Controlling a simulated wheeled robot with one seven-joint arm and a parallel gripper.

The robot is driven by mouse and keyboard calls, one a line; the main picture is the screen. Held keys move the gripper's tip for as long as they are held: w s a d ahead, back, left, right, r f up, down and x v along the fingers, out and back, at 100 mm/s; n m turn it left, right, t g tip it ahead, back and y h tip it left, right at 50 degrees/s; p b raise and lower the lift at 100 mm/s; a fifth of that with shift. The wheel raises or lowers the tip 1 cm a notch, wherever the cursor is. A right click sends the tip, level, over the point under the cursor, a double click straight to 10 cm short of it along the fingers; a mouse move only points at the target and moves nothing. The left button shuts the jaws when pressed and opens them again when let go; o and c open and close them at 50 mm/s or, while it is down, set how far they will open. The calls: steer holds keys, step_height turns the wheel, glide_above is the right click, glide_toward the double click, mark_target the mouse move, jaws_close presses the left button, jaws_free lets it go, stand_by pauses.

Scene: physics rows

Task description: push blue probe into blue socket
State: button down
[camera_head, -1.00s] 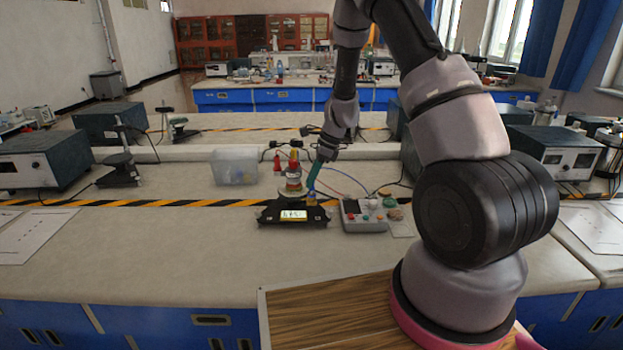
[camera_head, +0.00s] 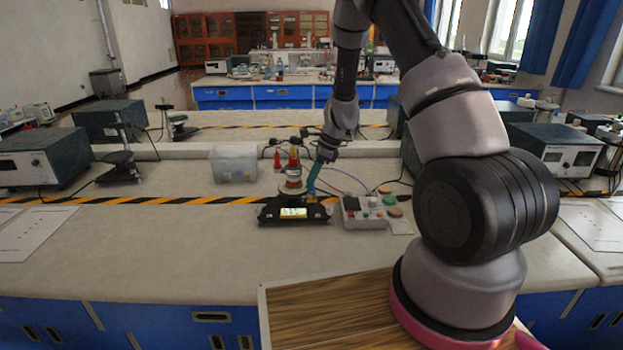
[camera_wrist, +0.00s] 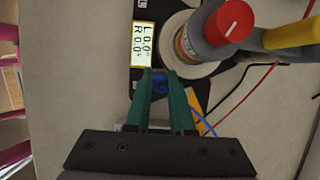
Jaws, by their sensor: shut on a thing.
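My gripper (camera_head: 312,187) reaches down to the right side of a black instrument (camera_head: 278,219) with a lit display. In the wrist view its green fingers (camera_wrist: 160,78) are shut on a small blue piece, which I take as the blue probe (camera_wrist: 160,86). A blue wire (camera_wrist: 206,124) runs off to the right of the fingers. The probe's tip is at the instrument's edge beside the display (camera_wrist: 143,45). The blue socket cannot be told apart from the probe, so I cannot tell how deep the probe sits.
A round pale dial with a red knob (camera_wrist: 234,20) and a yellow plug (camera_wrist: 293,34) stands close to the fingers. A grey control box (camera_head: 357,215) is to the right, a clear plastic bin (camera_head: 233,164) behind left. The bench front is clear.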

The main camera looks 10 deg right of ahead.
steer(key=shift+f, duration=0.25)
steer(key=shift+c, duration=2.3)
jaws_free()
steer(key=shift+r, duration=3.75)
